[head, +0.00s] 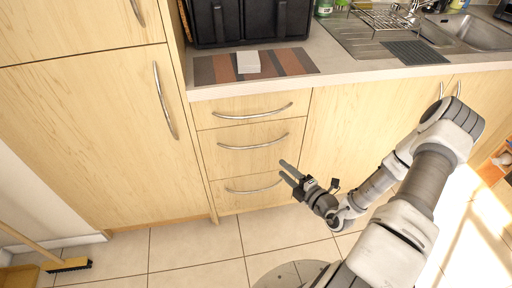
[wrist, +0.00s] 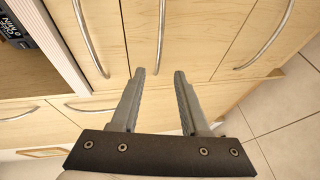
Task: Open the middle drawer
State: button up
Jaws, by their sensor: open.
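The middle drawer (head: 232,160) is a pale wood front in a stack of three, and it is closed. Its curved metal handle (head: 253,146) spans the front; in the wrist view this handle (wrist: 161,35) runs up the picture, beyond and between the lines of my fingers.
The top drawer handle (head: 253,113) and bottom drawer handle (head: 253,188) lie close above and below. A tall cabinet door (head: 95,130) stands left. The counter edge (head: 340,79) juts above, holding a striped mat (head: 290,61). The tiled floor (head: 195,250) before the drawers is clear.

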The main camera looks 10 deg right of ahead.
aim_at(256, 146)
jog(key=b+x, duration=0.3)
jog(key=x, duration=1.4)
grip_shut()
dwell(0.8)
